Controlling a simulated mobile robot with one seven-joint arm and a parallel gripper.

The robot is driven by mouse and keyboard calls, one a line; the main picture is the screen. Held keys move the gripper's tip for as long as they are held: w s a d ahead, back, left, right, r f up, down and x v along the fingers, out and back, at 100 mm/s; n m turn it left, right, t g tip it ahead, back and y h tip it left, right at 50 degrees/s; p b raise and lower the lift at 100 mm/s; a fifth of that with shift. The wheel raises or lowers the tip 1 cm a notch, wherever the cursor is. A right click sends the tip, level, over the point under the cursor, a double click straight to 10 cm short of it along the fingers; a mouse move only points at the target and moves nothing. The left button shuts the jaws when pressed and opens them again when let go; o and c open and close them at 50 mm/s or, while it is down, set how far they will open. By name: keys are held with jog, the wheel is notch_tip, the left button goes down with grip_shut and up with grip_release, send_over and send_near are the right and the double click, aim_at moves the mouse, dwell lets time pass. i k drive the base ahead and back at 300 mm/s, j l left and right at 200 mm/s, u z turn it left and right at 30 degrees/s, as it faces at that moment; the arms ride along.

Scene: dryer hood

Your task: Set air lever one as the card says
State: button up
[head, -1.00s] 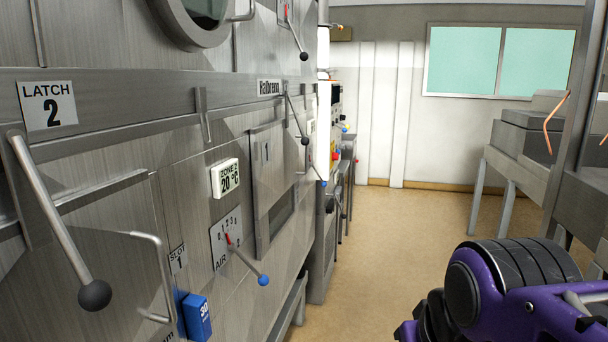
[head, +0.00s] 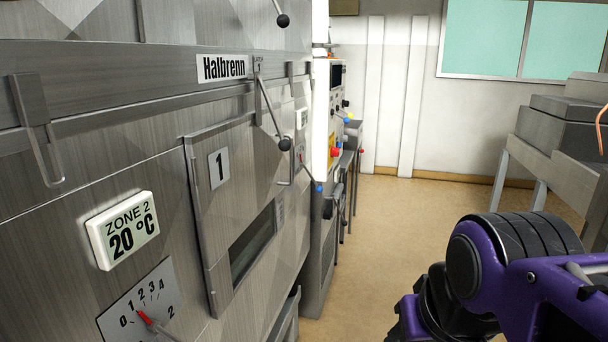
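A dial plate (head: 138,300) with a 0 to 4 scale and a "2" at its right is at the lower left, cut by the frame's bottom edge. Its red pointer (head: 145,318) is near the 0–1 end; its handle is out of frame. Farther along the wall is another lever with a blue ball (head: 319,187), slanting down right from a red hub (head: 301,158). Its scale and label are too small to read, so I cannot tell its number. No readable instruction card shows. My purple and black arm is at the lower right; my gripper is out of view.
A panel door (head: 217,210) marked 1 and a ZONE 2 display (head: 123,230) reading 20 °C are on the left wall. A black-balled lever (head: 284,144) juts out. The floor (head: 385,245) ahead is clear; a grey bench (head: 560,165) stands right.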

aim_at(318, 189)
jog(key=i+l, duration=0.2)
jog(key=i, duration=0.35)
jog(key=i+l, duration=0.2)
jog(key=i, duration=0.3)
